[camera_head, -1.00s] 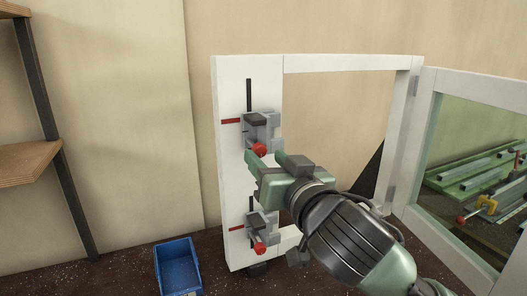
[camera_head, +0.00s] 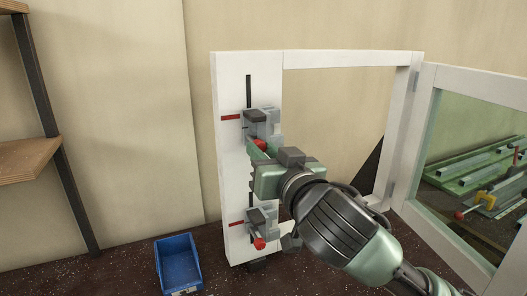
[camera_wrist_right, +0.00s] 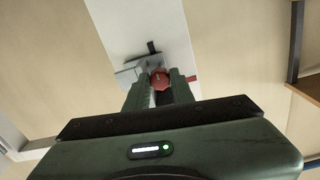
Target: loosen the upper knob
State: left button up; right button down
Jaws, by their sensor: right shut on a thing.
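The upper clamp (camera_head: 258,122) is mounted on the white upright of the frame, at the upper slot and beside a red mark. Its red upper knob (camera_head: 260,144) shows only in part behind my right gripper (camera_head: 264,149). In the right wrist view the red knob (camera_wrist_right: 160,80) sits between the two green fingers (camera_wrist_right: 160,88), which are shut on it. The lower clamp (camera_head: 256,220) with its red knob (camera_head: 260,243) is below on the same upright, clear of my gripper. My left gripper is not in view.
The white frame (camera_head: 350,60) has an open glazed door (camera_head: 425,130) on the right, close to my right arm. A blue bin (camera_head: 178,262) stands on the dark speckled bench at lower left. A wooden shelf (camera_head: 28,160) is at far left. Green profiles (camera_head: 480,172) show through the glass.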

jog(key=n+p, duration=0.3)
jog(key=n, duration=0.3)
jog(key=shift+r, duration=0.1)
jog(key=n+p, duration=0.3)
jog(key=n, duration=0.2)
jog(key=shift+n, duration=0.3)
jog(key=n+p, duration=0.4)
jog(key=n, duration=0.2)
jog(key=shift+d+n, duration=0.1)
jog(key=shift+n, duration=0.2)
jog(key=shift+n+y+p, duration=0.4)
jog(key=shift+n+p, duration=0.85)
jog(key=shift+n, duration=0.95)
jog(key=c, duration=1.2)
grip_release()
